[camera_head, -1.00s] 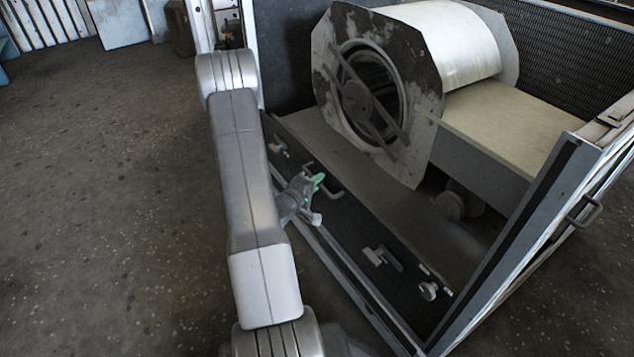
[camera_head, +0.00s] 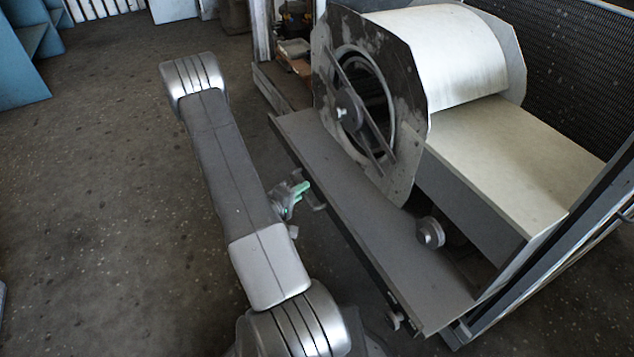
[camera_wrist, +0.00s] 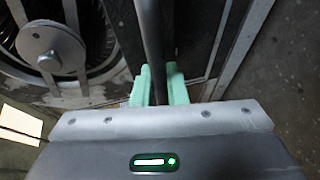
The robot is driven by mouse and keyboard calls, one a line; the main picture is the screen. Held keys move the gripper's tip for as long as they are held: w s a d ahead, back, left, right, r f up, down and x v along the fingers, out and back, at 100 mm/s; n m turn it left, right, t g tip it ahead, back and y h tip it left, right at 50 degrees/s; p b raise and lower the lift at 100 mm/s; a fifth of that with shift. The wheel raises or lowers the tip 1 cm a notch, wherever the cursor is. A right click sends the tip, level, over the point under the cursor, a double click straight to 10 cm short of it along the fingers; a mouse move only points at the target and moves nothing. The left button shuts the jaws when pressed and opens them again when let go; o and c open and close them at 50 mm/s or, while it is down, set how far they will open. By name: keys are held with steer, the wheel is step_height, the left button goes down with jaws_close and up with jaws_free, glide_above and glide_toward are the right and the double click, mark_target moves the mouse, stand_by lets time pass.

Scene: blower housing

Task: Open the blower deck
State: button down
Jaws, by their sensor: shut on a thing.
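The blower deck (camera_head: 355,222) is a grey tray standing out from the housing frame (camera_head: 575,240). The blower (camera_head: 450,55), a pale drum between dark worn end plates, sits on it. My gripper (camera_head: 297,194) is beside the deck's front edge. Its green fingertips (camera_wrist: 158,86) are shut on the dark bar handle (camera_wrist: 152,45), which runs between them in the wrist view. In the head view only a small part of the handle (camera_head: 318,200) shows beyond the fingers. The deck's front panel is mostly hidden from above.
A round knob or pulley (camera_head: 430,233) is by the deck's right part. A beige box-like duct (camera_head: 525,150) joins the blower. Blue shelving (camera_head: 20,70) stands at the far left. The speckled floor (camera_head: 110,200) to the left is clear.

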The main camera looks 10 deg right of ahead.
steer(key=shift+s+a, duration=0.3)
steer(key=shift+a, duration=0.5)
steer(key=c, duration=1.5)
jaws_free()
steer(key=shift+o, duration=0.2)
steer(key=p+v, duration=0.3)
steer(key=v, duration=1)
steer(key=shift+s+a, duration=0.25)
steer(key=shift+r, duration=0.15)
